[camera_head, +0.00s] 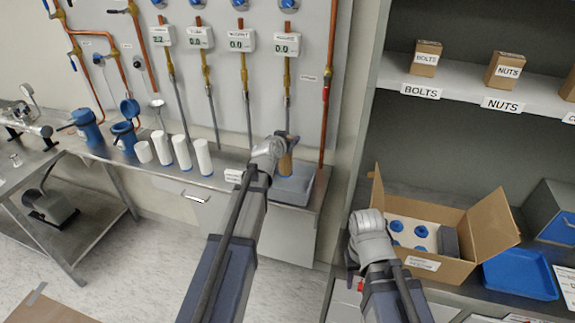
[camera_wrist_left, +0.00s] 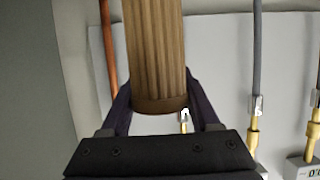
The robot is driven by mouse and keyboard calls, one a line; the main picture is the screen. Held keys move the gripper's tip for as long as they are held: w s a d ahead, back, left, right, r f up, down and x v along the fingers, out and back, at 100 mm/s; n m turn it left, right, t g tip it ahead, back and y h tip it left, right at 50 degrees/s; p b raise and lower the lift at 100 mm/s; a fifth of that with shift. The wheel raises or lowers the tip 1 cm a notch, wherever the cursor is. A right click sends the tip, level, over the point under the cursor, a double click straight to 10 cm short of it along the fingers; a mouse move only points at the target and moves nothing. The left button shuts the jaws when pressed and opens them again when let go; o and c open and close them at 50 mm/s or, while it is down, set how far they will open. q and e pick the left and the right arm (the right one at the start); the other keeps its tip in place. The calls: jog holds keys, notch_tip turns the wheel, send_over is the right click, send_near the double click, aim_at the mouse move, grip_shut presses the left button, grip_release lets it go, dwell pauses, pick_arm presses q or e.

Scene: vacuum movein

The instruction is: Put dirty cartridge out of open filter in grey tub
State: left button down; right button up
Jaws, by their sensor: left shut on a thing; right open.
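My left gripper (camera_head: 284,144) is shut on the dirty cartridge (camera_head: 286,164), a brown pleated cylinder. It holds the cartridge about upright over the grey tub (camera_head: 294,188) at the right end of the wall bench. In the left wrist view, the cartridge (camera_wrist_left: 158,55) sits between both fingers of the gripper (camera_wrist_left: 160,100). I cannot tell whether its lower end touches the tub floor. The open filter (camera_head: 124,134) is a blue housing at the bench's left, its lid (camera_head: 130,108) raised. My right gripper (camera_head: 353,272) is open by the shelf counter, mostly hidden by its wrist.
Several white cartridges (camera_head: 182,153) stand on the bench between the filter and the tub. Another blue filter housing (camera_head: 86,125) stands further left. Copper pipes and gauges (camera_head: 287,45) line the wall above. A cardboard box (camera_head: 455,268) and blue tray (camera_head: 520,275) are at right.

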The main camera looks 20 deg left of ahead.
pick_arm(q)
jog(key=shift+f+b, duration=0.95)
jog(key=shift+f, duration=0.65)
pick_arm(e)
jog(key=shift+f, duration=1.6)
pick_arm(q)
jog(key=shift+f, duration=0.15)
pick_arm(e)
jog(key=shift+f, duration=0.1)
pick_arm(q)
notch_tip(320, 180, down, 3)
jog(key=b, duration=0.3)
jog(key=shift+f+b, duration=0.2)
jog(key=shift+b, duration=0.1)
pick_arm(e)
notch_tip(320, 180, down, 3)
jog(key=shift+f, duration=0.2)
pick_arm(q)
jog(key=shift+f, duration=0.2)
jog(key=shift+c, duration=0.6)
grip_release()
pick_arm(e)
jog(key=shift+f, duration=0.15)
pick_arm(q)
jog(key=shift+r, duration=0.1)
